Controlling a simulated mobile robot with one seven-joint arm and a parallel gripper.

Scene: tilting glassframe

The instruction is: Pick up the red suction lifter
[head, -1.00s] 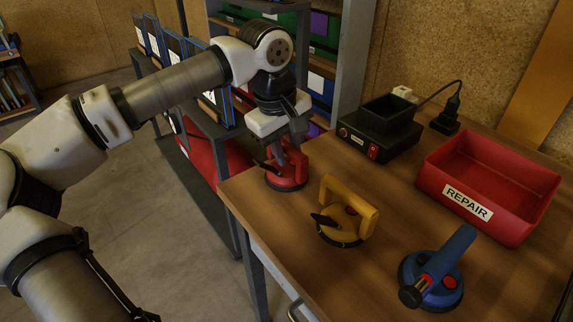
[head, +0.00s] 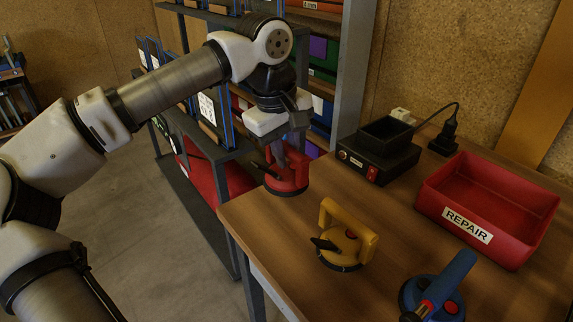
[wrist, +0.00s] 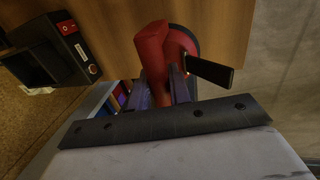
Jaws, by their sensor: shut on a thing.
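The red suction lifter (head: 289,180) is at the far left corner of the wooden workbench in the head view. My gripper (head: 287,158) is above it, shut on its handle. In the wrist view the red lifter (wrist: 152,55) sits between the fingers of my gripper (wrist: 166,88), with its black lever sticking out to the right. Its dark base shows against the bench edge. In the head view the lifter looks raised off the bench top, but the exact gap is hard to judge.
A yellow suction lifter (head: 345,238) and a blue one (head: 440,292) stand on the bench (head: 285,235). A red REPAIR bin (head: 465,232) is at the right. A black box device (head: 378,160) stands at the back. A shelf rack (head: 355,70) rises behind my gripper.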

